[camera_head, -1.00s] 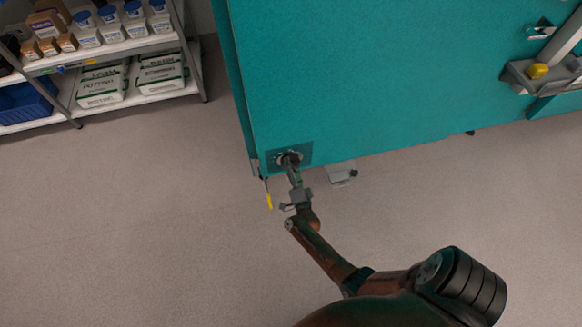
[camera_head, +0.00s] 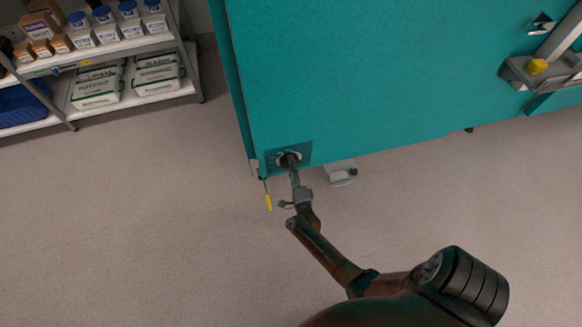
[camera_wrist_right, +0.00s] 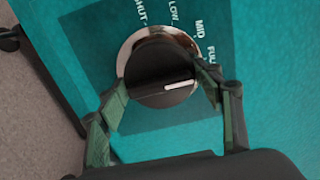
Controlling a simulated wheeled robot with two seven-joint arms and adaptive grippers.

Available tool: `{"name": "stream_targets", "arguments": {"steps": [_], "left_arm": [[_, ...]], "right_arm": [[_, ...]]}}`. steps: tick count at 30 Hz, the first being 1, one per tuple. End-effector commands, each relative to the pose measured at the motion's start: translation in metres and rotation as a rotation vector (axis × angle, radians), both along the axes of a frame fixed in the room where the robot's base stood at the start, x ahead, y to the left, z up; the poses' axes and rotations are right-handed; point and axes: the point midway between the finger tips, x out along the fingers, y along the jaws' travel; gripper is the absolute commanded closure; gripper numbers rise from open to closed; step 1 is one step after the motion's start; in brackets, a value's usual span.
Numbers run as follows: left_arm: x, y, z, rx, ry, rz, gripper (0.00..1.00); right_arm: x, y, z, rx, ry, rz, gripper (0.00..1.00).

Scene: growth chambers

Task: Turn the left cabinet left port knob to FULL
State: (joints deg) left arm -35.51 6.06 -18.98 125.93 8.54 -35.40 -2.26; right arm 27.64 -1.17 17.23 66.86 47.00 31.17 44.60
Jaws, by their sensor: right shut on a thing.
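The teal cabinet (camera_head: 380,70) has a port knob (camera_wrist_right: 150,65) on a dark plate (camera_head: 304,151) at its lower left corner. In the right wrist view the knob is black with a white pointer line, inside a metal ring. SHUT, LOW, MID and FULL are printed around it. The pointer line points right, towards the FULL side; I cannot tell whether it lines up exactly. My right gripper (camera_head: 290,164) is shut on the knob, a finger on either side. It hides most of the knob in the head view. My left gripper is not in view.
A yellow-tipped item (camera_head: 268,202) hangs by the cabinet corner. A grey bracket with a yellow knob (camera_head: 537,66) is at the right.

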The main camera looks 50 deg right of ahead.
Motion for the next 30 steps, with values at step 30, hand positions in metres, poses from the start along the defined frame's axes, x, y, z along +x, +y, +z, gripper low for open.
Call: {"name": "stream_targets", "arguments": {"steps": [30], "left_arm": [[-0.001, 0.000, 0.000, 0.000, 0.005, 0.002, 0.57]], "right_arm": [[-0.042, 0.025, -0.001, 0.004, 0.001, -0.001, 0.30]]}}
